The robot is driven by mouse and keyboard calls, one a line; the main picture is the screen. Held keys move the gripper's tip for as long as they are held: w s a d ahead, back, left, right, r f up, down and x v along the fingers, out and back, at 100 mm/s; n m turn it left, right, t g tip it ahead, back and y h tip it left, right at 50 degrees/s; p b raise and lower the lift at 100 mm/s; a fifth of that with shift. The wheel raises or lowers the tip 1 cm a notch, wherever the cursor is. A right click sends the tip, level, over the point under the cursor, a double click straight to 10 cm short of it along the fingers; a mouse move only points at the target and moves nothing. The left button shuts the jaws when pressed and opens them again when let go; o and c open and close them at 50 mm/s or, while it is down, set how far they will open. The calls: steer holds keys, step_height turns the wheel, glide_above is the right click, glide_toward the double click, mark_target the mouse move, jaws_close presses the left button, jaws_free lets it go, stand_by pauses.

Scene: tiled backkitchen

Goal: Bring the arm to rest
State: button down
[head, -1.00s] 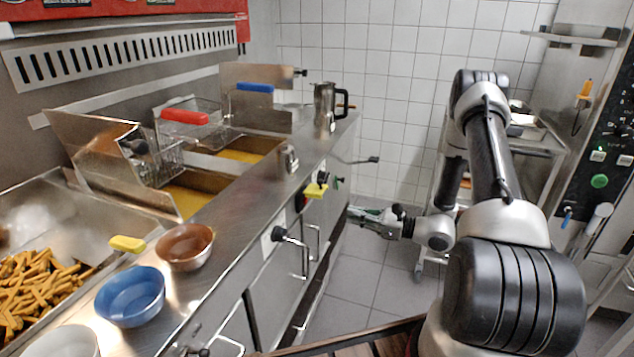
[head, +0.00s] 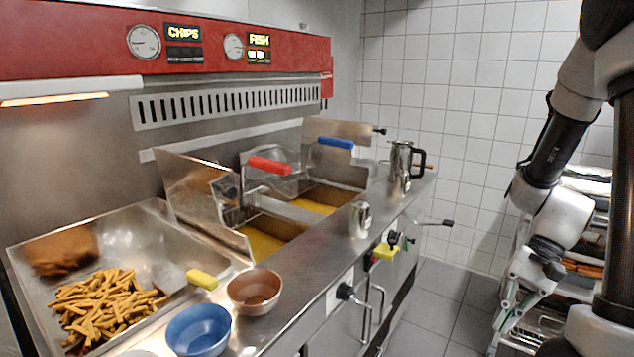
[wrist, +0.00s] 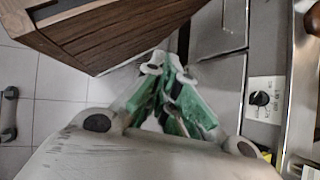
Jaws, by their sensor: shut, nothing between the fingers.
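My gripper (wrist: 167,70) shows in the wrist view with its green-padded fingers drawn together and nothing between them. In the head view my arm hangs at the right side, bent, with the gripper (head: 510,310) low over the floor, right of the fryer counter. The arm's upper part is cut off by the picture edge. The fingertips are hard to make out in the head view.
The fryer counter (head: 312,312) runs along the left, with knobs and handles on its front. A blue bowl (head: 199,332), a brown bowl (head: 254,291) and a steel jug (head: 402,170) stand on it. A rack (head: 590,255) stands behind my arm. Tiled floor (head: 425,310) between is clear.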

steer(key=s+r+n+t+h, duration=0.2)
steer(key=r+n+t+h, duration=0.1)
steer(key=r, duration=0.6)
steer(key=s+d+r+n+t+h, duration=0.1)
steer(key=r+n+t, duration=0.4)
steer(key=r, duration=0.5)
steer(key=s+h, duration=0.1)
steer(key=h, duration=0.1)
steer(key=shift+r+h, duration=0.15)
steer(key=shift+h, duration=0.15)
steer(key=shift+s, duration=0.1)
